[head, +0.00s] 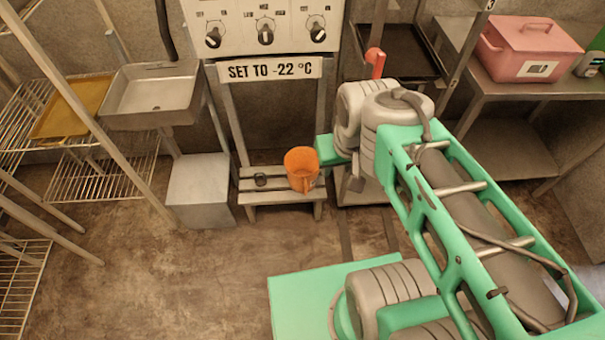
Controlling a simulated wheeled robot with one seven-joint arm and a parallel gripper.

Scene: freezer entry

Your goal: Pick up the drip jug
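The drip jug appears to be the orange jug (301,166) in the head view. It stands upright on the right part of a low slatted bench (277,198), under the control panel. Its handle faces the front. My arm comes in from the right, and its far joints are just right of the jug. A green part of my arm is close to the jug's right side in the picture; I cannot tell the gap in depth. I cannot make out my gripper's fingers; they seem hidden behind my arm. Nothing visible is holding the jug.
A metal box (200,190) stands left of the bench, below a steel sink (153,95). A panel with knobs (265,25) is above. A pink cooler (530,48) sits on the right table. Floor at front left is clear.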

